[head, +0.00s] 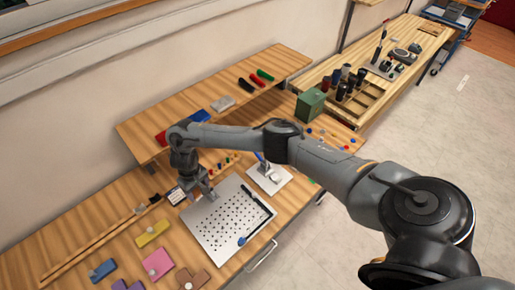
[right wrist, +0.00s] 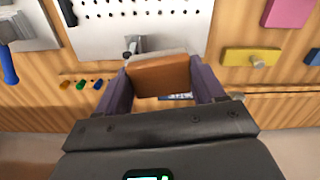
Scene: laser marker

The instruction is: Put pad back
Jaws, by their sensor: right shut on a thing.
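An orange-brown block, which looks like the pad (right wrist: 160,78), sits between the fingers of my right gripper (right wrist: 158,92) in the right wrist view. A pale strip shows along its far edge. The fingers are shut on its two sides. In the head view my right gripper (head: 186,188) is low over the bench, just left of the white perforated plate (head: 205,237). The plate also shows in the right wrist view (right wrist: 185,45), beyond the block. The held block is not clear in the head view. My left gripper is not in view.
Yellow (head: 152,233), pink (head: 157,262) and blue (head: 102,269) pieces lie on the bench left of the plate. A raised wooden shelf (head: 165,108) runs behind my gripper. Small coloured pegs (right wrist: 82,85) stand near it. A green box (head: 310,103) stands farther right.

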